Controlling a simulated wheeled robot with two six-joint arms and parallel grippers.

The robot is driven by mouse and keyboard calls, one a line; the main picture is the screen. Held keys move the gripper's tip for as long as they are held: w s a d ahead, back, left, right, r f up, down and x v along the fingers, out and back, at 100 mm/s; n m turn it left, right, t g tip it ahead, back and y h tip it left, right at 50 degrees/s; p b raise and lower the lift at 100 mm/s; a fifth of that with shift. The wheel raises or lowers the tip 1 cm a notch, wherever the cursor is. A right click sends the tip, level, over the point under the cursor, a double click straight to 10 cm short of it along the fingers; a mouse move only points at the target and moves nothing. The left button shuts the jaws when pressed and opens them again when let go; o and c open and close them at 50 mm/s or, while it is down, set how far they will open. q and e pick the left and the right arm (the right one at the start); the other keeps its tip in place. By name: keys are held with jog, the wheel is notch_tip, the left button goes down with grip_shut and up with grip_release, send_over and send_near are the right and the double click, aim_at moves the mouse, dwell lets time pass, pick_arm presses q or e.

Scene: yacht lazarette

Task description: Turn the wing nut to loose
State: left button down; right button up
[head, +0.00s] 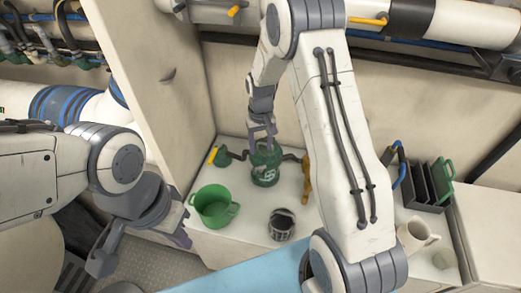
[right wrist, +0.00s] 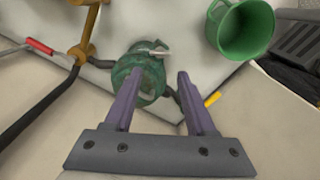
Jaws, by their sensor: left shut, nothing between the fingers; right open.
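A green cylindrical housing (head: 265,172) with a white mark stands on the white ledge, with a hose on each side. A silvery wing nut (right wrist: 152,50) shows at its top in the right wrist view. My right gripper (head: 263,133) points down over the housing, jaws apart. In the right wrist view its purple fingertips (right wrist: 160,75) lie just short of the nut, with no clear contact; one finger overlaps the green body. The head view does not show the nut clearly, as the gripper covers it. My left gripper (head: 179,238) is shut and empty at the lower left, beside the ledge's front.
A white pitcher (head: 415,236) and black rack (head: 425,185) stand farther right.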

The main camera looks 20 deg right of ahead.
aim_at(261, 166)
notch_tip(261, 166, down, 10)
jog(key=m+p, duration=0.2)
jog(key=m, duration=0.1)
jog(key=m+p, duration=0.5)
jog(key=m, duration=0.2)
jog(key=shift+r, duration=0.25)
jog(key=shift+f+p, duration=0.35)
jog(key=shift+f, duration=0.25)
